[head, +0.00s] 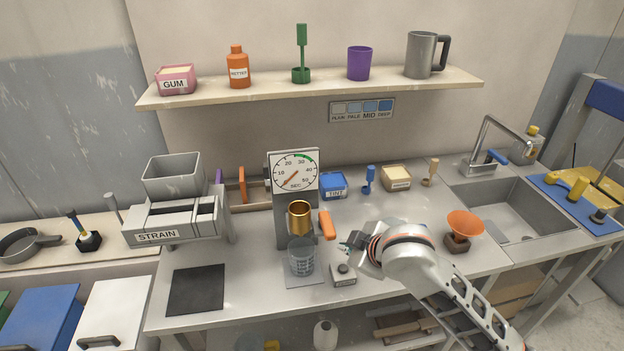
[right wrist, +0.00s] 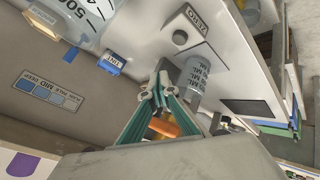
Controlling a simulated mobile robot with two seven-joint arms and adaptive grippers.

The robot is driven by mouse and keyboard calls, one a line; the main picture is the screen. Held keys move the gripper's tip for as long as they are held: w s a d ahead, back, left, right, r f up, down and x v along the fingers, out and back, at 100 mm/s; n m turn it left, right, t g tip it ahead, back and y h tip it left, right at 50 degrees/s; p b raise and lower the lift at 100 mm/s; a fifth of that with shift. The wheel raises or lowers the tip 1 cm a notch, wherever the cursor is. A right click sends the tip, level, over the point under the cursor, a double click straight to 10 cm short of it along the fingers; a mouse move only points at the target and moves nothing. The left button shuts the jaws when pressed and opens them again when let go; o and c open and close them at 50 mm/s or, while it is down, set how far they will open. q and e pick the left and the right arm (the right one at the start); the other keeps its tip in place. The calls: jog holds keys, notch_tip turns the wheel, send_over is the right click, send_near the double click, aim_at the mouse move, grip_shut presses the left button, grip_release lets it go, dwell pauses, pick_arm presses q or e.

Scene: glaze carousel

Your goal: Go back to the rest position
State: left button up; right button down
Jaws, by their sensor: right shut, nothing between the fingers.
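My right gripper (head: 350,247) is over the steel counter, its fingertips pointing left toward the orange handle (head: 327,225) of the dial stand. In the right wrist view its fingers (right wrist: 160,92) are shut with nothing held. The orange handle shows behind the fingers there, and I cannot tell the gap to it. A clear beaker (head: 301,257) with markings stands left of the gripper, below a brass cup (head: 299,217). A small grey box with a knob (head: 343,273) sits just below the gripper. My left gripper is not in view.
The orange funnel (head: 465,223) on its dark base stands close right of my right arm. The dial (head: 295,173) rises behind the beaker. A blue TINT tub (head: 333,185) is at the back. A sink (head: 505,210) is at right. The counter around the black mat (head: 196,290) is clear.

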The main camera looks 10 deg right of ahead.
jog(key=s+d+f+m+g+h, duration=0.15)
jog(key=s+d+f+h, duration=0.25)
jog(key=s+d, duration=0.7)
jog(key=s+d+f+m+h, duration=0.3)
jog(key=s+d, duration=0.6)
jog(key=s, duration=0.4)
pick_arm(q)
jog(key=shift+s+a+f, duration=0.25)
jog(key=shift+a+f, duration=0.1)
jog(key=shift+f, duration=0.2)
pick_arm(e)
jog(key=w+a+f+m+t+y, duration=0.1)
jog(key=a+f+m+t+y, duration=0.2)
jog(key=a+f, duration=1.1)
notch_tip(320, 180, down, 3)
jog(key=y, duration=0.3)
jog(key=shift+w+a+y, duration=0.25)
jog(key=shift+w+y, duration=0.15)
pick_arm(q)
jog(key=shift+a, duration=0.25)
pick_arm(e)
jog(key=shift+r, duration=0.1)
